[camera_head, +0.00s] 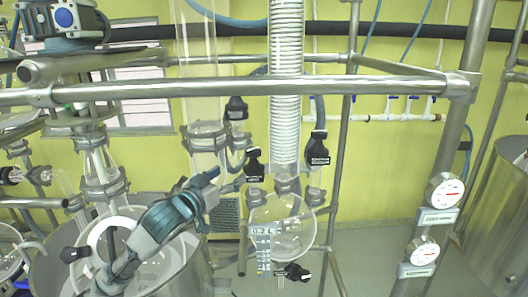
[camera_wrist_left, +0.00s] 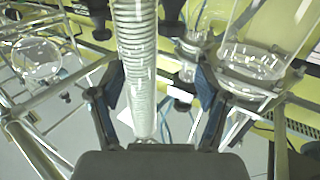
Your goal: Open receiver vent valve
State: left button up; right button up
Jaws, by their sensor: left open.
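The round glass receiver (camera_head: 290,232) with a scale label hangs below the coiled condenser (camera_head: 286,90) in the head view. Black valve handles sit around it: one at upper left (camera_head: 253,163), one at upper right (camera_head: 317,148), one below (camera_head: 292,272). I cannot tell which is the vent valve. My left gripper (camera_head: 212,188) comes in from the lower left and is left of the receiver, apart from it in the picture. In the left wrist view its two fingers (camera_wrist_left: 160,88) are spread and empty, with the condenser (camera_wrist_left: 137,60) behind them. My right gripper is not visible.
A horizontal steel rail (camera_head: 240,88) crosses above the workspace. A steel post with two gauges (camera_head: 444,190) stands at the right. Another black handle (camera_head: 236,108) sits higher, left of the condenser. A large steel vessel (camera_head: 500,220) is at the far right.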

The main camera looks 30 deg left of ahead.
aim_at(248, 155)
pick_arm(q)
jog(key=w+p, duration=0.2)
jog(key=w, duration=0.3)
jog(key=w+p, duration=0.2)
jog(key=w, duration=0.3)
jog(key=w+p, duration=0.2)
jog(key=w, duration=0.3)
jog(key=shift+a, duration=0.3)
jog(key=shift+w, duration=0.3)
jog(key=shift+w+a+f, duration=0.1)
jog(key=shift+a+f, duration=0.1)
jog(key=shift+a, duration=0.35)
jog(key=shift+w+a+f, duration=0.1)
jog(key=shift+a+f, duration=0.05)
jog(key=shift+a, duration=0.6)
jog(key=c, duration=0.8)
jog(key=shift+s+d+r, duration=0.15)
jog(key=shift+d, duration=0.25)
jog(key=c, duration=0.4)
jog(key=shift+o, duration=0.2)
jog(key=shift+d+r, duration=0.1)
jog(key=shift+d, duration=0.2)
jog(key=shift+a, duration=0.3)
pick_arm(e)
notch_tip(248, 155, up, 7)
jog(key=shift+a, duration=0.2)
